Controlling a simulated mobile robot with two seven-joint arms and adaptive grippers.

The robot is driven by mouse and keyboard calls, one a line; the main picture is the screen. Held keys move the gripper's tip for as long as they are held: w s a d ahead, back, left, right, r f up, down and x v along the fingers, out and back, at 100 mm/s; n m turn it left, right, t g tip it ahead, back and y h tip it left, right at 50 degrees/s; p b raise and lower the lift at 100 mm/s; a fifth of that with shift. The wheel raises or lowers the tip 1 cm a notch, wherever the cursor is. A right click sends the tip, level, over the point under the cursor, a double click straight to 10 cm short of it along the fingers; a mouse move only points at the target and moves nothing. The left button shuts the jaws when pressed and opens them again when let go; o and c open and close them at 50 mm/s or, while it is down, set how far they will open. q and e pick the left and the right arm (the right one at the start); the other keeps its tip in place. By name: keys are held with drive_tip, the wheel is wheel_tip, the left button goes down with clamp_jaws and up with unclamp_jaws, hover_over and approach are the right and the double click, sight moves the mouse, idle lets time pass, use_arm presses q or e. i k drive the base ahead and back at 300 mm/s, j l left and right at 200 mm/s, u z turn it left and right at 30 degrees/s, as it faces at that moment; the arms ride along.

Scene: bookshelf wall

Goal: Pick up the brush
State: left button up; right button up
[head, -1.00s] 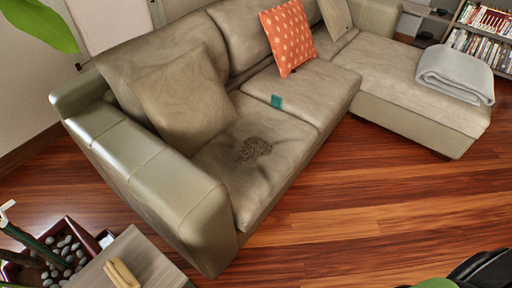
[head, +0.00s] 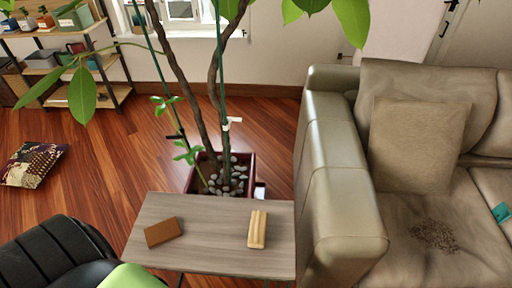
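A small pale yellow, ridged object (head: 257,229) lies on the right part of a grey wooden side table (head: 208,212). It may be the brush, but I see no clear bristles or handle. A flat brown block (head: 163,232) lies on the left part of the same table, apart from it. A small teal object (head: 501,212) lies on the sofa seat at the right edge, too small to tell what it is. Neither of my grippers is in view.
A beige sofa (head: 340,220) with a dark crumb-like patch (head: 435,235) stands right of the table. A potted plant (head: 190,186) stands behind it. A black ribbed shape (head: 55,255) fills the lower left. Wood floor is open at left, around a patterned cushion (head: 33,165).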

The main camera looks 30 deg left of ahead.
sight(258, 223)
drive_tip(key=u, duration=0.9)
